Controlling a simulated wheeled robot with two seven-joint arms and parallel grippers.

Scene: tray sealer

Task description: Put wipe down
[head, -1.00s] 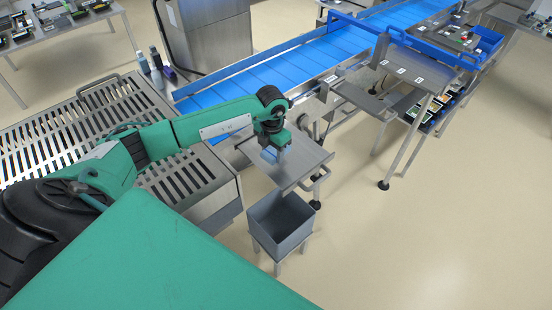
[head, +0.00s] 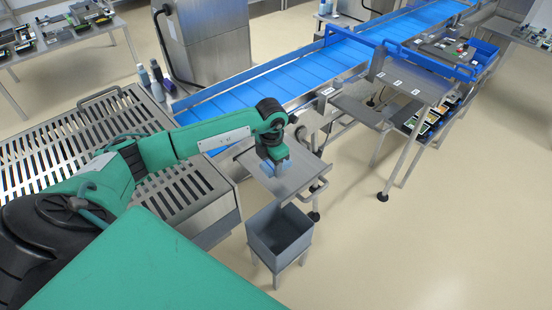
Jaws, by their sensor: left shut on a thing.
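My left gripper (head: 272,163) is over the small steel side table (head: 295,182) and points down. I cannot tell whether the wipe touches the table top. My right gripper is not in view.
A grey open bin (head: 279,236) stands on a low stand in front of the side table. A slotted steel grate (head: 90,140) lies to the left. The blue conveyor (head: 300,70) runs behind. Several bottles (head: 152,76) stand at the grate's far corner. Floor at right is clear.

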